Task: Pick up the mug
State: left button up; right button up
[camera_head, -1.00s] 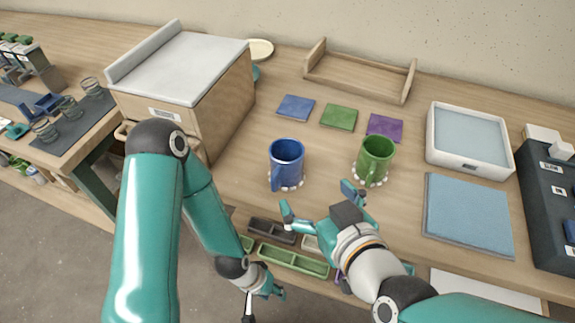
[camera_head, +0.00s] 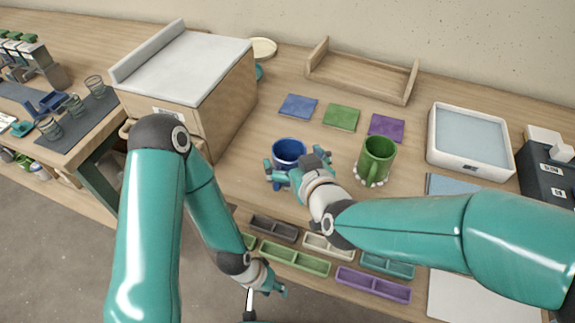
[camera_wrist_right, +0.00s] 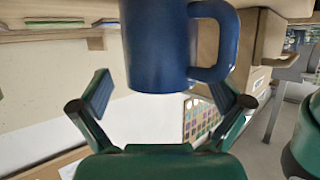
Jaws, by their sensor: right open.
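A blue mug (camera_head: 289,150) stands upright on the table in the head view, its lower front partly hidden by my right gripper (camera_head: 296,164). That gripper is open, with one finger at each side of the mug. In the right wrist view, the blue mug (camera_wrist_right: 155,45) shows large with its handle at the right. The open fingers of the right gripper (camera_wrist_right: 160,94) are spread wide with a gap to the mug. A green mug (camera_head: 377,158) stands upright to the right, apart from the gripper. My left gripper (camera_head: 270,284) hangs low before the table; its jaws are unclear.
Blue, green and purple tiles (camera_head: 341,117) lie behind the mugs. A wooden tray (camera_head: 360,80) is at the back. A white basin (camera_head: 470,140) is at the right, a wooden cabinet (camera_head: 220,100) at the left. Several small trays (camera_head: 295,258) line the front edge.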

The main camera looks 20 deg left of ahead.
jog(key=shift+x, duration=0.95)
jog(key=shift+c, duration=0.2)
jog(key=shift+s, duration=0.1)
jog(key=c, duration=1.4)
jog(key=shift+r, duration=0.55)
notch_tip(320, 180, up, 19)
jog(key=p, duration=0.9)
